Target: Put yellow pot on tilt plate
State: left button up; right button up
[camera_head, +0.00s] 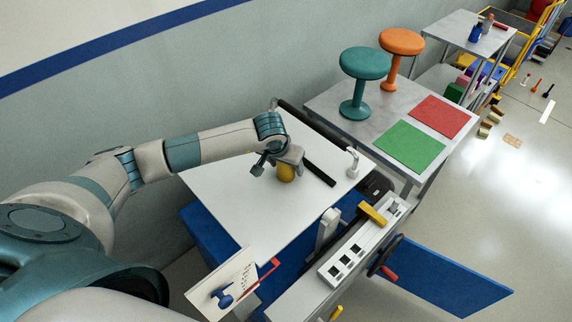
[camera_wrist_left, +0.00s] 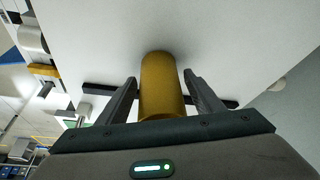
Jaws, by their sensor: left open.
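The yellow pot (camera_head: 286,173) stands on the white tilt plate (camera_head: 240,196), toward its far right part. In the left wrist view the pot (camera_wrist_left: 161,85) is a plain yellow cylinder between the two fingers of my left gripper (camera_wrist_left: 160,98). A gap shows between each finger and the pot, so the gripper is open around it. In the head view my left gripper (camera_head: 278,165) is at the pot and partly hides it. The pot's base appears to rest on the plate. My right gripper is not in view.
A dark bar (camera_head: 319,174) lies on the plate just right of the pot. A control panel (camera_head: 362,240) with a yellow block stands at the front right. A grey table (camera_head: 340,128) with teal and orange stools and green and red mats is behind. The plate's left part is clear.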

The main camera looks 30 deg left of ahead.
pick_arm(q)
jog(key=shift+s+r+b, duration=0.1)
jog(key=shift+r+b, duration=0.25)
jog(key=b+v, duration=0.3)
jog(key=v, duration=0.8)
jog(key=shift+r, duration=0.15)
jog(key=shift+s, duration=0.15)
